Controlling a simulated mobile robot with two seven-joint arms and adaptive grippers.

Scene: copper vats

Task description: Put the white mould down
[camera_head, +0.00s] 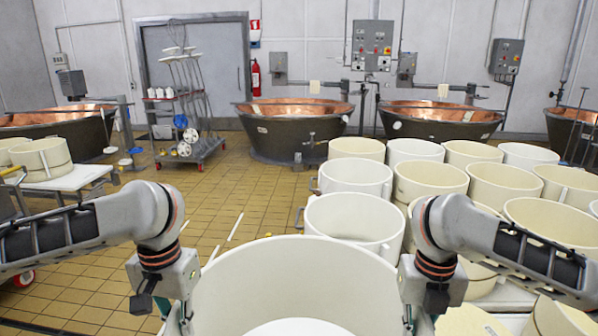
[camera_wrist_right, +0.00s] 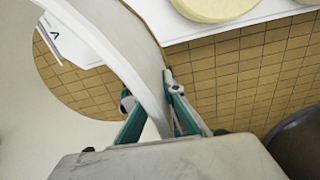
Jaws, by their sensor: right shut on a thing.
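The large white mould (camera_head: 285,265), a wide round tub, is at the bottom centre of the head view, in front of me. My right gripper (camera_head: 412,318) is at its right rim. In the right wrist view, the teal fingers of this gripper (camera_wrist_right: 152,98) are shut on the mould's rim (camera_wrist_right: 120,52), one on each side of the wall. Tiled floor shows through the mould's round opening there. My left gripper (camera_head: 182,318) is at the left rim; its fingers are mostly hidden, so I cannot tell if they grip. The mould's lower edge is out of view.
Several cream moulds (camera_head: 430,182) stand close together on the right, one (camera_head: 353,222) just beyond the held mould. Copper vats (camera_head: 292,128) line the back. A wheeled rack (camera_head: 182,125) stands back left. A table with moulds (camera_head: 75,180) is at left. Tiled floor (camera_head: 235,190) between is open.

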